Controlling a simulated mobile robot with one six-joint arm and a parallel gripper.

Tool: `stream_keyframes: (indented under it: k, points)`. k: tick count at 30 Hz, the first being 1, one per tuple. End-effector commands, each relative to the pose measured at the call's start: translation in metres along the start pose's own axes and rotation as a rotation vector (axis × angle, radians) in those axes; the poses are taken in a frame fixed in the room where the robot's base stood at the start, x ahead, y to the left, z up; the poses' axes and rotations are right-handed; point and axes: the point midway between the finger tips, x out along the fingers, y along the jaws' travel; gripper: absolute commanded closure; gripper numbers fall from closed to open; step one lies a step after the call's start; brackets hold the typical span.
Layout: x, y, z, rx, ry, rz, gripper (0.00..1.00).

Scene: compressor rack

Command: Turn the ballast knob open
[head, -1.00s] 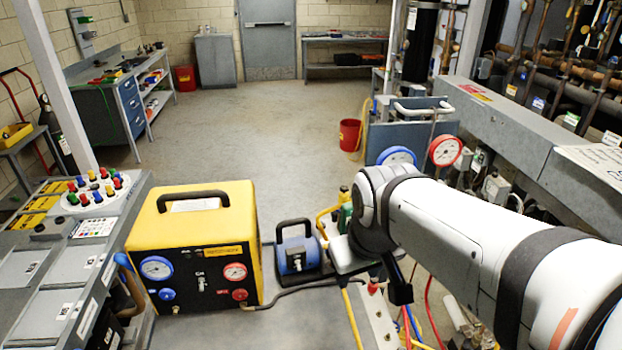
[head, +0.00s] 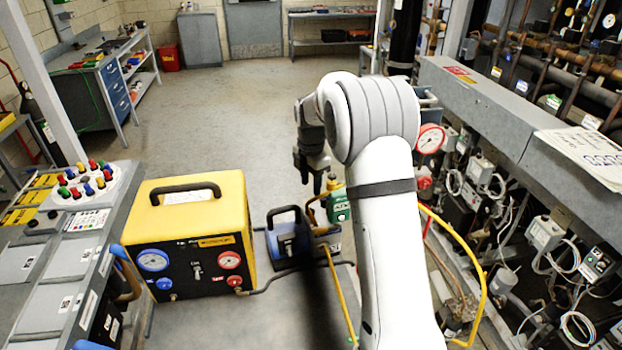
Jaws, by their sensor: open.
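A small blue pump (head: 287,243) with a black carry handle (head: 284,213) stands on the floor platform, right of the yellow box. I cannot make out a ballast knob for certain; the pump's far and right parts are small and partly hidden. My gripper (head: 312,183) is dark and points down above and behind the pump, in the middle of the head view. It is open, with nothing seen between its fingers, and looks apart from the pump.
A yellow recovery machine (head: 190,225) with gauges stands left of the pump. A green bottle (head: 338,205) and a yellow hose (head: 340,295) are close by on the right. Pipes and wiring crowd the rack (head: 530,215) at right. Floor behind is clear.

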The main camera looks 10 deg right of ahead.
Motion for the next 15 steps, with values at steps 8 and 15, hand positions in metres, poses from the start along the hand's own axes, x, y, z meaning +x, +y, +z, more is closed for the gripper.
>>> stream_keyframes:
  k: [8, 15]
  points:
    - [0.022, 0.011, 0.004, -0.088, 0.006, -0.011, 0.58]
    - [0.058, 0.01, 0.004, -0.087, 0.006, -0.012, 0.58]
